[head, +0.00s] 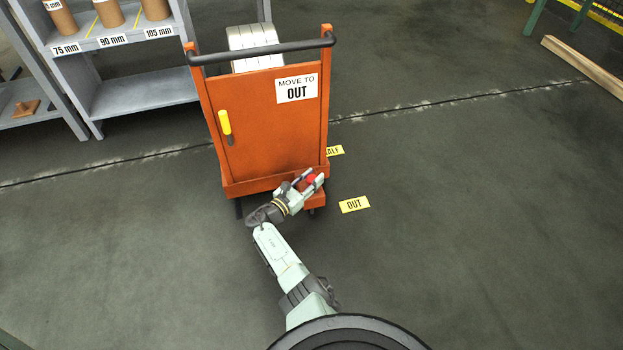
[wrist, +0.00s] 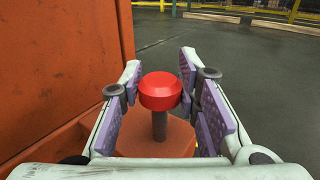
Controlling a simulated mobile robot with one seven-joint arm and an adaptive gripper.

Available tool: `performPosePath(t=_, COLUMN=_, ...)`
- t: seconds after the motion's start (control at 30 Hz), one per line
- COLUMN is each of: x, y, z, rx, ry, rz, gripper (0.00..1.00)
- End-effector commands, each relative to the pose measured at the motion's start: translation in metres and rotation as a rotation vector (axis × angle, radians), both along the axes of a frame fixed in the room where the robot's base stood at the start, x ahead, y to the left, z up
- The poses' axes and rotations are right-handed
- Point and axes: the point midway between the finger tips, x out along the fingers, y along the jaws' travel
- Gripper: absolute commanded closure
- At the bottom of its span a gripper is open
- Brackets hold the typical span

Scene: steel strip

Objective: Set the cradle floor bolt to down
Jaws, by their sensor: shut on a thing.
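The orange cradle cart (head: 262,135) stands upright in front of me, with a sign reading "MOVE TO OUT" on its panel. The floor bolt has a red knob (head: 314,180) on a dark stem at the cart's lower right front. In the wrist view the red knob (wrist: 160,91) stands above an orange bracket (wrist: 158,142), with a length of the stem (wrist: 159,125) showing between them. My gripper (head: 305,182) is shut on the knob, one purple-padded finger on each side. The stem's lower end is hidden below the bracket.
A yellow handle (head: 225,122) is on the cart's panel, and a dark push bar (head: 262,51) crosses its top. Yellow floor labels read "OUT" (head: 354,204) and, partly hidden, "HALF" (head: 335,151). A grey shelf (head: 140,95) stands at the left.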

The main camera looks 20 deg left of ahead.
Motion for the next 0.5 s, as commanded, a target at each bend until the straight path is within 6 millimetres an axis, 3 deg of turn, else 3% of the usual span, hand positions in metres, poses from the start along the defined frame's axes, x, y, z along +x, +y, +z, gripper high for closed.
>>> performPosePath(t=0.03, x=-0.0028, y=-0.0038, z=-0.007, rx=0.0, ry=0.012, rz=-0.006, gripper=0.68)
performPosePath(t=0.33, x=-0.0017, y=-0.0023, z=-0.0046, rx=-0.001, ry=0.008, rz=-0.004, gripper=0.49)
performPosePath(t=0.5, x=-0.0012, y=-0.0017, z=-0.0034, rx=-0.001, ry=0.007, rz=-0.002, gripper=0.49)
